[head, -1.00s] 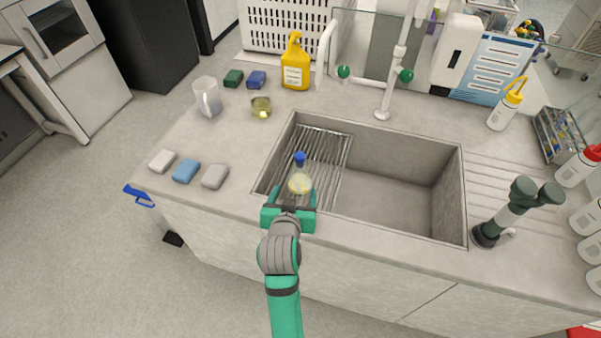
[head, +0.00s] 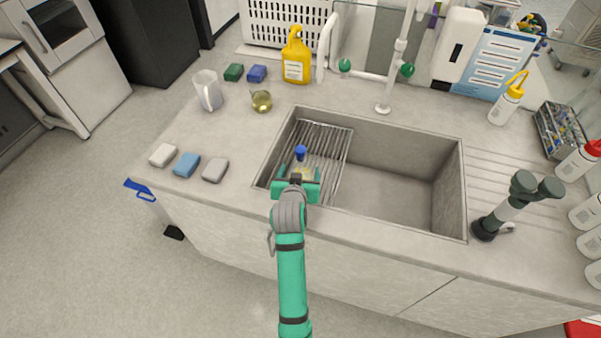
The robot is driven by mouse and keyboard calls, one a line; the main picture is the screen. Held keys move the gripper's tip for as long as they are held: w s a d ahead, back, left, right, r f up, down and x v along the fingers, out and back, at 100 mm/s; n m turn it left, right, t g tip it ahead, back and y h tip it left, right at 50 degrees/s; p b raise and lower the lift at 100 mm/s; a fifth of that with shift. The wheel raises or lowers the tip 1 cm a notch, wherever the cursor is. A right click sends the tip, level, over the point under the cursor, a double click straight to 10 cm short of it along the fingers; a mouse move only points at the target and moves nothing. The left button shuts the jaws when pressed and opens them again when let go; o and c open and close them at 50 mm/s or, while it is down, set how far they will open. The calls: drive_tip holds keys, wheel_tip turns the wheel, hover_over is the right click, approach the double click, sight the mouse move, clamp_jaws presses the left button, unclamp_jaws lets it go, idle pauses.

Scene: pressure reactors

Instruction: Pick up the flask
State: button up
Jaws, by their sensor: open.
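The flask (head: 300,156) has a blue cap and yellowish contents. It stands upright at the left part of the sink, over the metal drying rack (head: 335,160). My green gripper (head: 297,175) is open, with its fingers pointing away from me toward the flask. One finger shows to the left of the flask and one to the right. The gripper body hides the lower part of the flask, so I cannot tell whether the fingers touch it.
The sink basin (head: 390,190) is empty to the right. Three sponges (head: 187,165) lie on the counter at left. A clear jug (head: 208,92), a small glass vessel (head: 261,101) and a yellow bottle (head: 297,58) stand behind. A faucet (head: 390,85) rises at the back.

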drive_tip(key=shift+c, duration=0.5)
drive_tip(key=c, duration=1.2)
drive_tip(key=shift+r, duration=0.1)
